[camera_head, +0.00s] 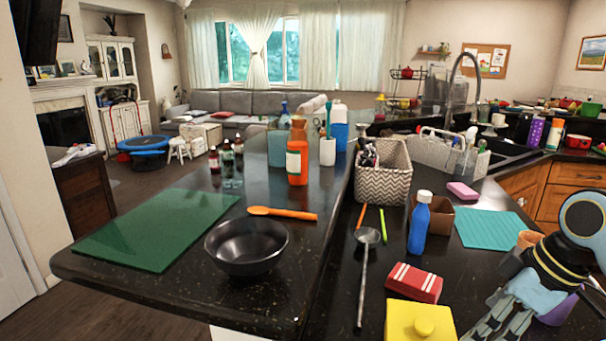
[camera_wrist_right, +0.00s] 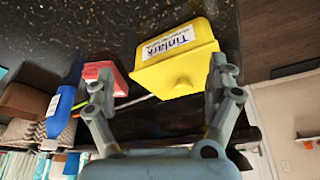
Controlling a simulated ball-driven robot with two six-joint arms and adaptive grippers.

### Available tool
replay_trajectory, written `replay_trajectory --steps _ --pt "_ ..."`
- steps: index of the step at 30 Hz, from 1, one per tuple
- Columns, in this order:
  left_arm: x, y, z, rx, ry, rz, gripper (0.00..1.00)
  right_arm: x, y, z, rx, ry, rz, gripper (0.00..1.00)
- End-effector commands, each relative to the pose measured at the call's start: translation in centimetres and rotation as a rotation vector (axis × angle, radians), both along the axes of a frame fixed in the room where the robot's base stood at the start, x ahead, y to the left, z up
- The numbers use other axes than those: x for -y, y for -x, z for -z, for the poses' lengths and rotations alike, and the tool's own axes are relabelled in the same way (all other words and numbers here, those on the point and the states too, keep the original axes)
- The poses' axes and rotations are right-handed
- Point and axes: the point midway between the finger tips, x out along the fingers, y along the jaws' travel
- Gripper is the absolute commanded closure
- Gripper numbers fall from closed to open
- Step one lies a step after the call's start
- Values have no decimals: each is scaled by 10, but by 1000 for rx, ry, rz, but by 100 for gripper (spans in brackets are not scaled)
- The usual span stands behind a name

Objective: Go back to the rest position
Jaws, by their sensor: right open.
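My right arm comes in at the right edge of the head view, and its gripper (camera_head: 497,318) points down and left over the counter's near right part. In the right wrist view this gripper (camera_wrist_right: 160,85) has its two fingers spread wide, with nothing held between them. A yellow lidded box (camera_head: 420,322) stands just left of the gripper; its labelled side (camera_wrist_right: 170,48) shows beyond the fingers in the wrist view. A red box with white stripes (camera_head: 414,283) lies behind it. My left gripper is not in view.
A blue bottle (camera_head: 419,228), a ladle (camera_head: 362,285), a teal mat (camera_head: 492,229) and a woven basket (camera_head: 381,178) are on the lower counter. The raised counter holds a black bowl (camera_head: 246,248), a green board (camera_head: 155,230) and an orange bottle (camera_head: 297,155). A purple cup is partly hidden behind my gripper.

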Motion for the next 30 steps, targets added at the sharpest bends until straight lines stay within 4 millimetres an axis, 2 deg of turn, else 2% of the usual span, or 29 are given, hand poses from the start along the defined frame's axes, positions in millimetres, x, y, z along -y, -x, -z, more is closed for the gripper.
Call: replay_trajectory --steps 5,9,15,23,30 --pt "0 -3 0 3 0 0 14 -8 33 15 -19 22 84 11" --pt "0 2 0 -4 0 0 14 -14 66 25 -31 42 180 11" --pt "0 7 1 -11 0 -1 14 -19 116 29 -34 67 337 11" --pt "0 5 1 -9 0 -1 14 -19 177 20 -25 88 551 11" --pt "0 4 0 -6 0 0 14 -13 223 1 -4 103 734 11"
